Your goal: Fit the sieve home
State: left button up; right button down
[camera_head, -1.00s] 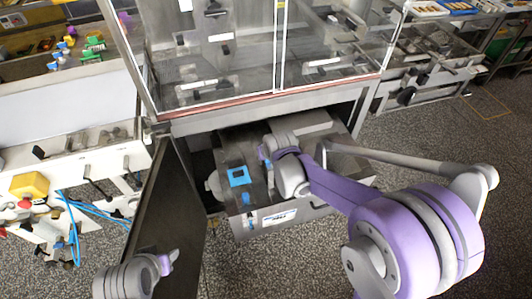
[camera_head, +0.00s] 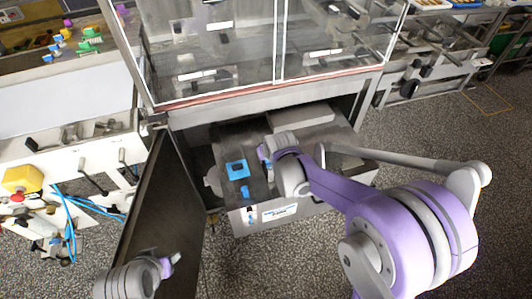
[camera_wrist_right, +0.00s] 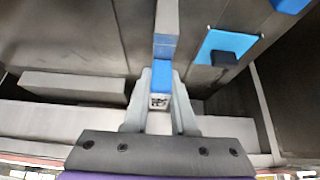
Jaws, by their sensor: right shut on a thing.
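The grey metal unit (camera_head: 300,150) sits under the glazed machine, partly pulled out of its bay. My right gripper (camera_head: 265,155) is over the unit's top. In the right wrist view the gripper (camera_wrist_right: 160,100) is shut on a blue grip (camera_wrist_right: 162,75) with a grey bar (camera_wrist_right: 166,25) beyond it. I cannot tell whether this is the sieve's handle, and no mesh shows. A blue square piece (camera_head: 237,170) with a dark centre lies beside the gripper on the unit; it also shows in the wrist view (camera_wrist_right: 212,42). My left gripper (camera_head: 170,260) is by the door; its jaw state is unclear.
A dark door (camera_head: 160,220) stands open left of the bay. The machine's metal edge (camera_head: 270,112) overhangs the unit. A white bench (camera_head: 60,165) with levers and blue cables is at the left. The speckled floor in front is clear.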

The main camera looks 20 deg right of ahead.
jog(key=shift+f+b, duration=2)
jog(key=shift+f, duration=0.65)
jog(key=shift+s+f, duration=0.1)
jog(key=shift+f, duration=0.05)
jog(key=c, duration=0.7)
grip_release()
jog(key=shift+o, duration=0.3)
jog(key=shift+s+r, duration=0.25)
jog(key=shift+r, duration=0.2)
jog(key=p+v, duration=0.1)
jog(key=v, duration=0.9)
jog(key=shift+w, duration=0.1)
jog(key=shift+r, duration=0.1)
jog(key=s+d+r+p, duration=0.1)
jog(key=s+r+p, duration=0.1)
jog(key=s, duration=0.8)
jog(key=s+d+r+g+p, duration=0.1)
jog(key=s+p, duration=0.3)
jog(key=s, duration=0.7)
jog(key=shift+d+r, duration=0.35)
jog(key=shift+r, duration=0.5)
